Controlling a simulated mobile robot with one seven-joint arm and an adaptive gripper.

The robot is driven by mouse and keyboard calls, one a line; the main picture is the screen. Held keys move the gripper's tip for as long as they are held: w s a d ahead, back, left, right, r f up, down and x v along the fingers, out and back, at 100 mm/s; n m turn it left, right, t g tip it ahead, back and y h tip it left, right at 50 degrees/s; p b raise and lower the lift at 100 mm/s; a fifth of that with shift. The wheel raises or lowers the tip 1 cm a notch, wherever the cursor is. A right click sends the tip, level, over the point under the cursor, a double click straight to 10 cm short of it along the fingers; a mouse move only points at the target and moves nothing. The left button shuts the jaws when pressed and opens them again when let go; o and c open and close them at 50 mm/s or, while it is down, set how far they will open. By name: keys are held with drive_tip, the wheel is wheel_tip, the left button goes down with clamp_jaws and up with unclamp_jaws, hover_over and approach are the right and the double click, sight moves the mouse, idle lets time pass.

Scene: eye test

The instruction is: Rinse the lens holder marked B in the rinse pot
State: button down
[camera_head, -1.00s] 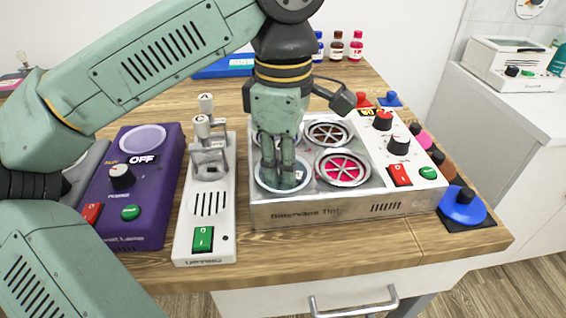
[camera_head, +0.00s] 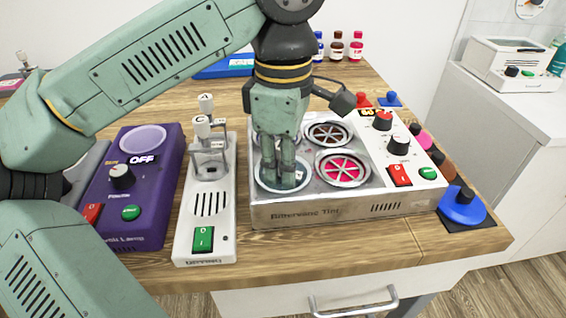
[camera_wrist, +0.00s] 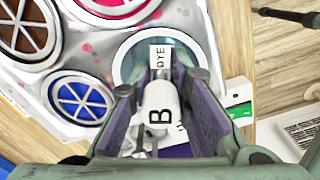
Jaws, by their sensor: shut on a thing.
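The lens holder marked B (camera_wrist: 158,112) is a white knob-topped piece, held between the fingers of my gripper (camera_wrist: 162,80). Below is a round pot of pale, clear liquid (camera_wrist: 126,62), the front left pot of the tint unit. In the head view my gripper (camera_head: 284,184) points straight down over this pot (camera_head: 262,182), with the fingertips at its opening. The holder is hidden behind the fingers there, so its depth in the liquid cannot be told.
The tint unit (camera_head: 300,214) also has pink (camera_head: 343,168), brown (camera_head: 327,134) and blue (camera_wrist: 80,97) pots under spoked covers. Left of it stand a white device (camera_head: 184,245) with upright holders, one marked A (camera_head: 206,103), and a purple lamp unit (camera_head: 140,240).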

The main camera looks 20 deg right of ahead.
drive_tip(key=shift+r, duration=0.15)
drive_tip(key=shift+r+p, duration=3)
drive_tip(key=shift+r, duration=0.65)
